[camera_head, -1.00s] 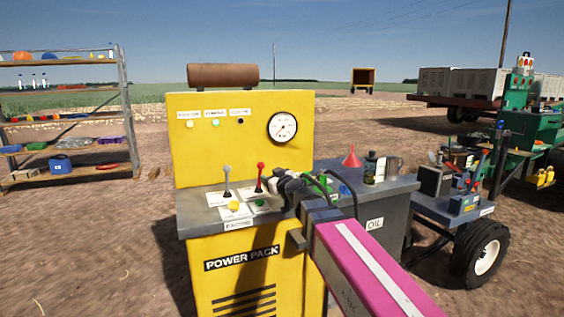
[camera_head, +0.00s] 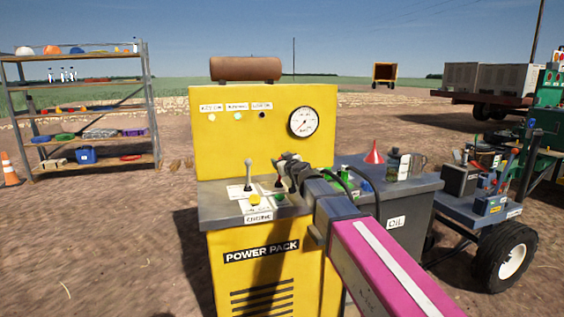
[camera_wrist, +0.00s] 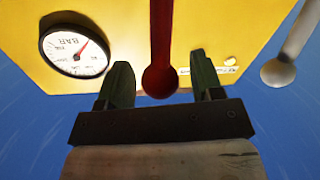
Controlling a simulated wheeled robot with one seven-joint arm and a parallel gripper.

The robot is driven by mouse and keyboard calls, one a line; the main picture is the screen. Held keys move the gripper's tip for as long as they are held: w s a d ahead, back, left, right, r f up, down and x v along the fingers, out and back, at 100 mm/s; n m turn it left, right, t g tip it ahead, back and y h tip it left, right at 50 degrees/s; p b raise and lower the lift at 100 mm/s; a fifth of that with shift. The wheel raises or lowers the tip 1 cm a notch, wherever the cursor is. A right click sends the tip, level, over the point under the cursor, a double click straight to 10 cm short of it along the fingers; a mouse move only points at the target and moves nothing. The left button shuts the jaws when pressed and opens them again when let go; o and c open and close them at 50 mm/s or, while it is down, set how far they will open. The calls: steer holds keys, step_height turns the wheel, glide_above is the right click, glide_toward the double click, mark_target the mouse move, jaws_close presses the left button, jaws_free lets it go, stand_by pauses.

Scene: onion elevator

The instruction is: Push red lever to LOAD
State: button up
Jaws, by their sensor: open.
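The red lever (camera_wrist: 160,45) shows in the wrist view as a red rod ending in a round knob. The knob lies between the two dark green fingers of my gripper (camera_wrist: 162,82), which are apart; I cannot tell whether either touches it. In the head view my gripper (camera_head: 287,164) is at the lever on the yellow power pack (camera_head: 262,140) and hides the red knob. Only the lever's dark lower part shows beneath it. A grey lever (camera_head: 248,174) stands upright just to the left. No LOAD label can be read.
A yellow button (camera_head: 254,199) and a green button (camera_head: 279,197) sit in front of the levers. A pressure gauge (camera_head: 303,122) is on the panel behind. To the right, a grey oil bench (camera_head: 408,195) holds a red funnel (camera_head: 374,154) and cans.

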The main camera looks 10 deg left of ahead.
jaws_close()
steer(key=shift+w+a+r, duration=0.15)
steer(key=shift+w, duration=0.15)
steer(key=shift+w+a+r, duration=0.15)
steer(key=shift+w+a, duration=0.15)
steer(key=shift+w, duration=0.2)
steer(key=shift+w+a+r, duration=0.1)
steer(key=shift+w+a, duration=0.15)
steer(key=shift+w, duration=0.2)
steer(key=x, duration=0.6)
steer(key=shift+w+f, duration=0.35)
steer(key=shift+f, duration=0.1)
steer(key=shift+d, duration=0.15)
jaws_free()
